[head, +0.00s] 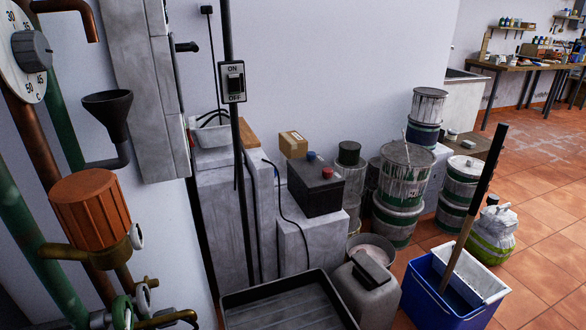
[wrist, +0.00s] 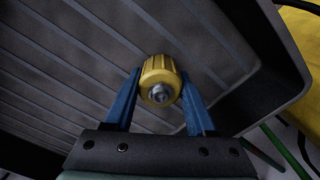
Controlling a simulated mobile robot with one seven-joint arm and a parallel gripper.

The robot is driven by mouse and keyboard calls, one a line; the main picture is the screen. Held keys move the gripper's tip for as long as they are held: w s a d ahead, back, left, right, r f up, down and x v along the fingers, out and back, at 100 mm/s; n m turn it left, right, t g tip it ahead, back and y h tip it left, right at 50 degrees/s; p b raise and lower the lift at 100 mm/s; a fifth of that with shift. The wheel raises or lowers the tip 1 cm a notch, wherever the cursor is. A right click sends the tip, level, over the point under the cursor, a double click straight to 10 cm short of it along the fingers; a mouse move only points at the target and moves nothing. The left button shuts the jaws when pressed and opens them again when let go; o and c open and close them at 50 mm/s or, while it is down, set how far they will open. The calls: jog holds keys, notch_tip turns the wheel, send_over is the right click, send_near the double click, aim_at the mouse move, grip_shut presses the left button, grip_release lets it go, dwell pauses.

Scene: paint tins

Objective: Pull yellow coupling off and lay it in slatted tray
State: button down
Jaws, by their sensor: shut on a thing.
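In the wrist view the yellow coupling (wrist: 158,88) is a short ribbed cylinder with a metal fitting at its near end. My gripper (wrist: 160,74) has blue fingers, one on each side of the coupling, and is shut on it. Behind the coupling is the floor of the dark slatted tray (wrist: 75,50), with its raised wall at the right. I cannot tell how far the coupling is from the tray floor. In the head view the tray (head: 282,302) is at the bottom edge, partly cut off. My gripper and the coupling do not show there.
In the head view pipes with an orange-brown filter (head: 90,210) stand at the left. A grey canister (head: 368,290) is right beside the tray, with a blue bucket (head: 430,295) further right. Paint tins (head: 405,175) and a black battery (head: 316,187) stand behind.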

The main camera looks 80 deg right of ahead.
jog(key=shift+f+b, duration=0.3)
jog(key=shift+f, duration=0.1)
jog(key=shift+c, duration=0.7)
grip_release()
notch_tip(320, 180, up, 13)
jog(key=p, duration=0.8)
